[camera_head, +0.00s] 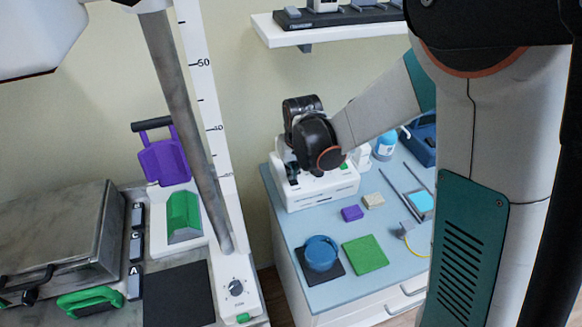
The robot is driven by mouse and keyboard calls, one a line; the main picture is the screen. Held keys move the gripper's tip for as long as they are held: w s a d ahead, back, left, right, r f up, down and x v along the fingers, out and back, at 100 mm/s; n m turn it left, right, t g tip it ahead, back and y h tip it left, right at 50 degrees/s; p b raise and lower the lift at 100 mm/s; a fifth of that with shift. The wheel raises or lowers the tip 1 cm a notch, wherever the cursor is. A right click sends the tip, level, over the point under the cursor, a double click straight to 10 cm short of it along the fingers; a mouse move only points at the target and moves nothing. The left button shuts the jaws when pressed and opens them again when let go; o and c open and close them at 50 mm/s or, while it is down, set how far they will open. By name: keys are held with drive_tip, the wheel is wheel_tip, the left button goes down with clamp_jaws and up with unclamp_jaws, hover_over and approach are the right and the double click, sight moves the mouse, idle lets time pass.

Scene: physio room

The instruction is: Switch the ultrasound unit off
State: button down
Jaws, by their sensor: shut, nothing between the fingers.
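A white box-shaped unit (318,190), which looks like the ultrasound unit, stands at the back left of the blue-topped cart. A small green part (344,166) shows at the right of its top. My gripper (292,173) is shut and empty at the upper left part of the unit. My dark wrist covers much of the unit's back and top. I cannot tell whether the fingertips touch the unit, and the state of its switch is too small to read.
The cart top (300,213) holds a blue round container (321,253), a green pad (365,254), a purple block (352,213), a beige block (373,200) and a blue bottle (385,145). A grey pole (185,120) and a dial panel (236,289) stand left. A shelf (330,34) hangs above.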

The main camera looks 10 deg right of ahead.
drive_tip(key=shift+r+p, duration=0.35)
drive_tip(key=shift+r, duration=0.15)
drive_tip(key=p+v, duration=0.4)
drive_tip(key=v, duration=0.9)
drive_tip(key=shift+s+f, duration=0.15)
drive_tip(key=shift+s, duration=0.25)
drive_tip(key=shift+d, duration=0.15)
drive_tip(key=s+d+m+t+b, duration=0.1)
drive_tip(key=s+d, duration=0.4)
drive_tip(key=s, duration=0.5)
drive_tip(key=s+d+r+m+t+b, duration=0.1)
drive_tip(key=s+d+t+b, duration=0.1)
drive_tip(key=s+d+b, duration=0.4)
drive_tip(key=shift+s+r+t+h, duration=0.2)
drive_tip(key=shift+s+t+h, duration=0.15)
drive_tip(key=shift+s, duration=1.7)
